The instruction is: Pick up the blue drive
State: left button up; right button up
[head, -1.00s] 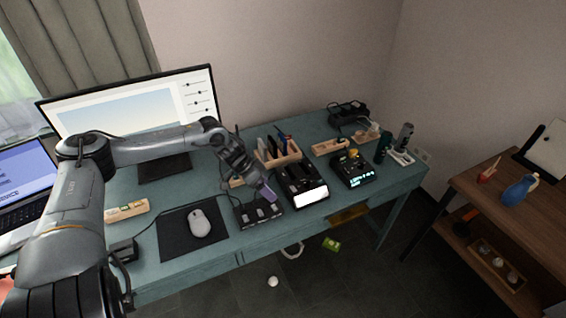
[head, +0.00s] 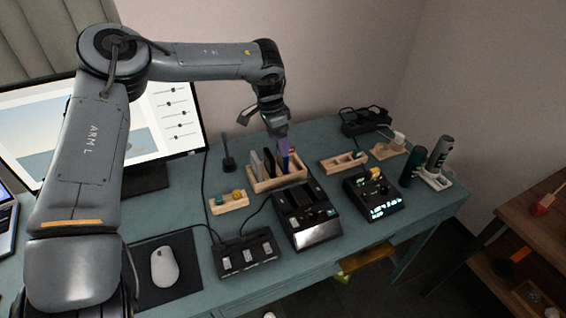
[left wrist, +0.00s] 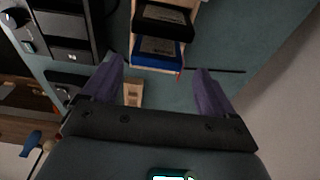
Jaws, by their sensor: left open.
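The blue drive (left wrist: 156,54) stands in a wooden rack beside a black drive (left wrist: 162,24), as the left wrist view shows. My left gripper (head: 283,152) is over the rack's right part. In the left wrist view my left gripper (left wrist: 157,69) is open, its purple fingers spread wider than the blue drive, which lies just beyond the tips. Nothing is held. My right gripper is in neither view.
A black dock (head: 306,218) stands in front of the rack, with a black hub (head: 245,254) left of it. The monitor (head: 170,110) is behind my arm.

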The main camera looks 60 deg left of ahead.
aim_at(282, 162)
pick_arm(q)
notch_tip(282, 162, down, 3)
jog(key=shift+d+r, duration=0.15)
jog(key=shift+r, duration=0.05)
jog(key=shift+w+f+b, duration=0.35)
jog(key=shift+f+b, duration=0.2)
jog(key=shift+b, duration=0.1)
jog(key=f+b, duration=0.1)
jog(key=f, duration=0.1)
jog(key=w+f+b, duration=0.1)
jog(key=f, duration=0.1)
jog(key=shift+d, duration=0.2)
jog(key=c, duration=0.8)
jog(key=shift+c, duration=0.2)
jog(key=shift+r, duration=0.1)
